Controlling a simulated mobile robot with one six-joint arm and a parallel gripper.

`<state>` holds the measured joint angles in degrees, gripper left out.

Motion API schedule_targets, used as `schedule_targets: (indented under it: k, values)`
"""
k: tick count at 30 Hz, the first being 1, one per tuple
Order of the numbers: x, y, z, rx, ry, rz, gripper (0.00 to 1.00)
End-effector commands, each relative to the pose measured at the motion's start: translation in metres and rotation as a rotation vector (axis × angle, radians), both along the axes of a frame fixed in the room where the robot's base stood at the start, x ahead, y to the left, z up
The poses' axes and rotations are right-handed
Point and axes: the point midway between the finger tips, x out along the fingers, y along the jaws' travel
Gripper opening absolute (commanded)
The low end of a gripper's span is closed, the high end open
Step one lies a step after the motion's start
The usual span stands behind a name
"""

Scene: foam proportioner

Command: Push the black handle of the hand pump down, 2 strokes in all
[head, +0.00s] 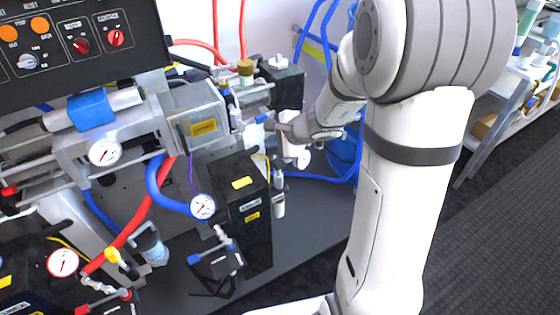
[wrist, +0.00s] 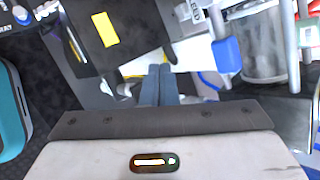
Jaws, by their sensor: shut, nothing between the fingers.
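My gripper (head: 262,118) is near the middle of the head view, beside the grey block with a yellow label. In the wrist view its two blue-grey fingers (wrist: 159,84) are together with nothing between them. A black box with a yellow label (wrist: 105,29) lies just beyond and left of the fingertips in the wrist view; I cannot tell whether they touch it. I cannot pick out the hand pump or its black handle with certainty in either view.
A tall black box (head: 242,215) stands below my gripper. Pressure gauges (head: 203,206), red and blue hoses (head: 150,205) and a control panel (head: 80,40) crowd the left. A blue fitting (wrist: 227,54) and a clear cylinder (wrist: 262,45) are right of the fingers.

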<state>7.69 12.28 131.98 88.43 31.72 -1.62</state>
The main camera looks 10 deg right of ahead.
Motion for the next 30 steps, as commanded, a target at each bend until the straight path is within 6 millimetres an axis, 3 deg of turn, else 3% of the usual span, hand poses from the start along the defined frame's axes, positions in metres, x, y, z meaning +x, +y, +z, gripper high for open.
schedule_targets:
  k: [3, 7, 11, 15, 21, 30]
  values:
    - [-0.042, 0.022, 0.03, -0.126, -0.063, 0.273, 0.0]
    - [-0.094, 0.031, 0.048, -0.293, -0.099, 0.566, 0.0]
    - [-0.146, 0.023, 0.058, -0.484, -0.108, 0.833, 0.0]
    - [-0.189, 0.0, 0.064, -0.693, -0.086, 1.063, 0.0]
    - [-0.223, -0.032, 0.072, -0.909, -0.036, 1.248, 0.0]
    - [-0.232, -0.045, 0.075, -0.98, -0.009, 1.301, 0.0]
